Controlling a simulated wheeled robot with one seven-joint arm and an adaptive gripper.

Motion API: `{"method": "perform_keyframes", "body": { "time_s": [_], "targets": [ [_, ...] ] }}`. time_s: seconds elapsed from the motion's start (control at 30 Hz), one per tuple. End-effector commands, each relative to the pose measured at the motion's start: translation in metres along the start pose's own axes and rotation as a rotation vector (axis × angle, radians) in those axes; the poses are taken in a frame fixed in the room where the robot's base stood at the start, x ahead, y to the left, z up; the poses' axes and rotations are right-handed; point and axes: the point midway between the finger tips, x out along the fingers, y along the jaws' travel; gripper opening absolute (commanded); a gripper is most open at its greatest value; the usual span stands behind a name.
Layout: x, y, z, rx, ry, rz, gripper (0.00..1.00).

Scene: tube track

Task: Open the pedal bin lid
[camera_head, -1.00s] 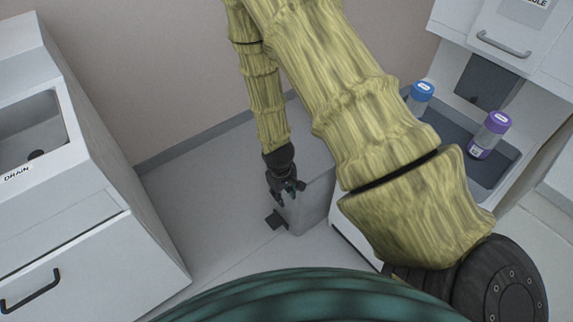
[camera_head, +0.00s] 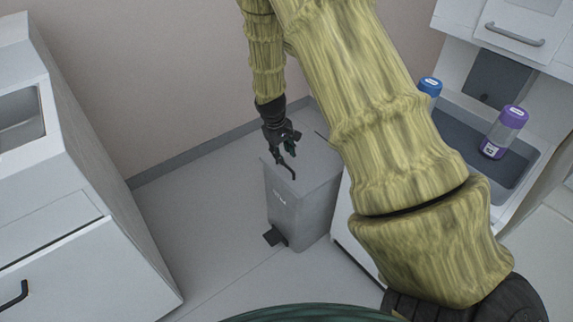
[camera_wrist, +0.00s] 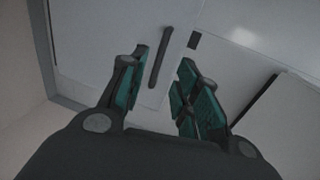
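The black pedal (camera_head: 275,237) sticks out at the bin's foot. My gripper (camera_head: 290,147) is over the lid's front left part, above the pedal's height. The gripper is open; contact with the bar cannot be told.
Floor left of the bin (camera_head: 205,215) is clear.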

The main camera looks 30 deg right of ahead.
Motion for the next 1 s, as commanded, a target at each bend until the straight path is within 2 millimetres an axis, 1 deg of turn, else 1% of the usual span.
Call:
{"method": "perform_keyframes", "body": {
  "time_s": [0.03,0.2,0.4,0.53,0.8,0.83,1.0],
  "targets": [
    [0.011,0.000,0.001,0.000,-0.001,0.000,0.32],
    [0.036,0.000,0.000,0.001,-0.001,0.000,0.32],
    [0.055,0.000,0.000,0.001,0.001,-0.001,0.32],
    [0.060,0.000,0.000,0.000,0.001,0.000,0.32],
    [0.060,0.000,0.000,0.000,0.001,0.000,0.32],
    [0.060,0.000,0.000,0.000,0.001,0.000,0.30],
    [0.060,0.000,0.000,0.001,0.001,0.000,0.00]
  ]
}}
